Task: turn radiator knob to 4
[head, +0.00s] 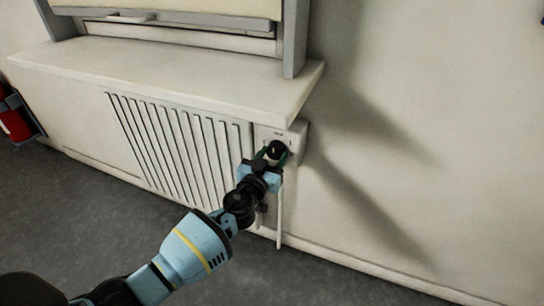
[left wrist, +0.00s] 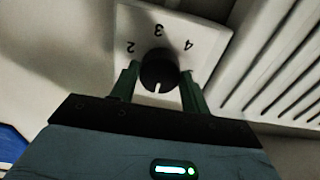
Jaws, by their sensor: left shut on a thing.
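The radiator knob (head: 277,147) is black and round, on a white control plate (head: 298,133) at the radiator's right end. In the left wrist view the knob (left wrist: 159,68) sits below the upside-down numbers 2, 3 and 4 on the plate (left wrist: 185,22). A white mark on the knob points down in that view, away from these numbers. My left gripper (head: 271,160) is shut on the knob, with one green finger on each side of it, as the left wrist view also shows (left wrist: 159,85). The plate's lower part is hidden by my gripper. My right gripper is not in view.
The slatted radiator (head: 180,140) is left of the knob, under a protruding white windowsill (head: 170,75). A thin white pipe (head: 279,220) runs down below the plate. A red extinguisher (head: 14,122) is at the far left. The grey floor (head: 100,210) in front is clear.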

